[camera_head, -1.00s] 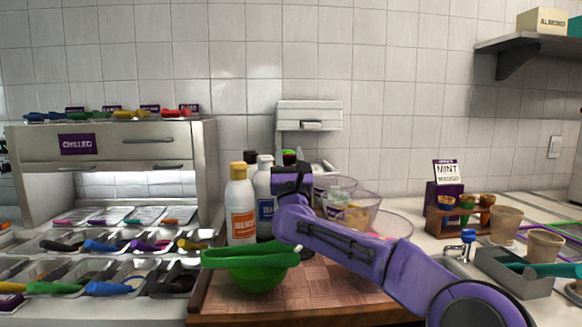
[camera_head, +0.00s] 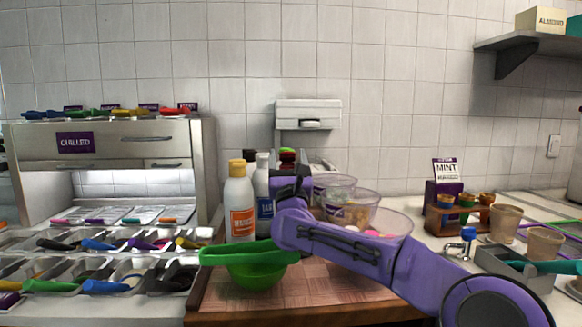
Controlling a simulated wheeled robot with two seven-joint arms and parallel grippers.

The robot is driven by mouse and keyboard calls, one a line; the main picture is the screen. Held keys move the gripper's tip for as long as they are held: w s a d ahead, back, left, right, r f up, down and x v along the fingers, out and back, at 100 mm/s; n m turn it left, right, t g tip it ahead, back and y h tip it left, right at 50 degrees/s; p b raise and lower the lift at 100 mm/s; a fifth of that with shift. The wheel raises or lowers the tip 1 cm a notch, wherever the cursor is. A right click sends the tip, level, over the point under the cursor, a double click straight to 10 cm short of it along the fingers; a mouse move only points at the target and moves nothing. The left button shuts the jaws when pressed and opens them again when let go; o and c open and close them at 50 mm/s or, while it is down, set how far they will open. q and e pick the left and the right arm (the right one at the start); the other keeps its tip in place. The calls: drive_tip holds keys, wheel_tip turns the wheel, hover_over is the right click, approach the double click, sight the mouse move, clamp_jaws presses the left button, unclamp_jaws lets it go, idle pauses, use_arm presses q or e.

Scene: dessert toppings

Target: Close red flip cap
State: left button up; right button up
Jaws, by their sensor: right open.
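A dark red bottle top (camera_head: 287,157) shows just above my right gripper in the head view. The bottle under it is mostly hidden behind the gripper, and I cannot tell whether its flip cap is up or down. My right gripper (camera_head: 290,182) is at the end of the purple arm coming in from the right. It is open, in front of the bottles and just below the dark red top. I cannot tell whether it touches the bottle. My left gripper is not in view.
A white bottle with a yellow cap (camera_head: 238,205) and a blue-labelled bottle (camera_head: 263,190) stand left of the gripper. A green bowl (camera_head: 252,268) sits in front on the wooden board (camera_head: 313,291). Clear bowls (camera_head: 383,222) stand right, partly behind my arm.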

drive_tip(key=s+b, duration=0.2)
drive_tip(key=s, duration=0.9)
drive_tip(key=shift+s+r+b, duration=0.15)
drive_tip(key=shift+s+b, duration=0.15)
drive_tip(key=shift+b, duration=0.05)
